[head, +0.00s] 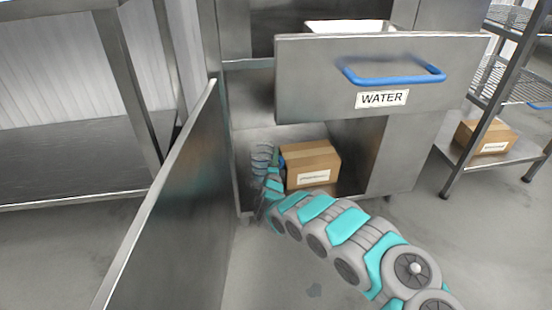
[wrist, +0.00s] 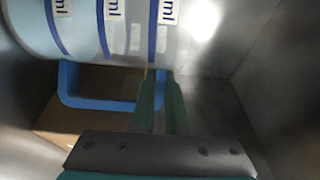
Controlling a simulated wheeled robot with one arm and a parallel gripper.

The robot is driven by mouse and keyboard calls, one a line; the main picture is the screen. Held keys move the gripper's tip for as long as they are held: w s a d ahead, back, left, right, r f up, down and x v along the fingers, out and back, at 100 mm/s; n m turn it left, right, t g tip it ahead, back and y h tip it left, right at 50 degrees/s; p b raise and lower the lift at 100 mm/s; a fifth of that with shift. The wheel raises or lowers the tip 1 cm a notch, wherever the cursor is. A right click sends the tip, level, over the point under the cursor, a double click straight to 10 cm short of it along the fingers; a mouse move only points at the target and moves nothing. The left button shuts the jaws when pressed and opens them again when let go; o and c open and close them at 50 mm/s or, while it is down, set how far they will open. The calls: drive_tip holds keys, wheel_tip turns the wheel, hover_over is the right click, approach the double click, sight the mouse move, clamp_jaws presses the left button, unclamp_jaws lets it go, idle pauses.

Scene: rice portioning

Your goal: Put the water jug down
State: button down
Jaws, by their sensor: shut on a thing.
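The water jug (wrist: 120,30) shows in the wrist view as a pale, translucent vessel with dark blue bands and several white "ml" labels. Its blue handle (wrist: 98,103) loops out from its side. My gripper (wrist: 161,78) is shut on the right-hand part of this handle, with its two green fingers close together. In the head view my arm reaches into the lower left compartment (head: 345,130) of the steel cabinet.
A cardboard box (head: 311,164) stands in the compartment, just right of my arm. The drawer (head: 300,80) marked WATER, with a blue handle (head: 395,79), is pulled out above. A steel panel (head: 165,215) stands left of my arm. A rack (head: 487,150) stands far right.

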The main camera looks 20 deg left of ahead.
drive_tip(key=c, duration=0.9)
unclamp_jaws()
drive_tip(key=shift+s+r, duration=0.1)
drive_tip(key=shift+r, duration=0.05)
drive_tip(key=shift+p+v, duration=2)
drive_tip(key=shift+v, duration=3.95)
